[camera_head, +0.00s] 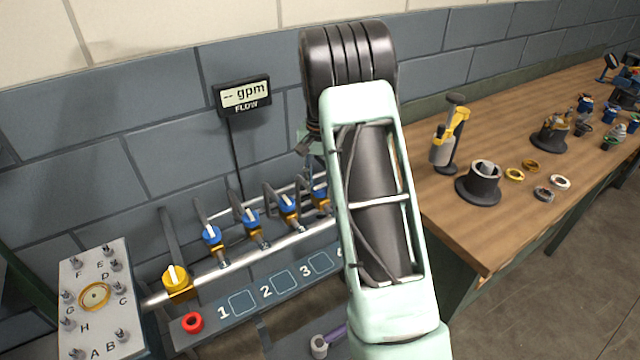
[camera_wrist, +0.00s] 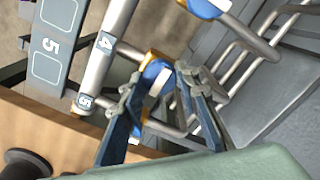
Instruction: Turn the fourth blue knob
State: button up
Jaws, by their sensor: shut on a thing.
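My gripper (camera_wrist: 157,86) is shut on a blue knob with a white stripe (camera_wrist: 155,72) in the wrist view, one finger on each side. This knob sits on a gold collar, on the branch beside the pipe label 4. Another blue knob (camera_wrist: 207,7) shows at the top edge of the wrist view. In the head view, blue knobs stand in a row along the pipe: the first (camera_head: 212,233), the second (camera_head: 251,215) and the third (camera_head: 288,200). A further blue knob (camera_head: 319,194) is partly hidden by my arm, which also hides my gripper there.
A yellow knob (camera_head: 175,275) sits at the pipe's left end, above a red ring (camera_head: 192,322). A flow display (camera_head: 243,96) reading "-- gpm" hangs on the wall. A lettered stud plate (camera_head: 95,297) stands at left. A wooden bench (camera_head: 480,235) with parts fills the right.

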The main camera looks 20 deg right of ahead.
aim_at(320, 185)
jog(key=o, duration=1.2)
jog(key=shift+c, duration=0.2)
notch_tip(320, 185, up, 12)
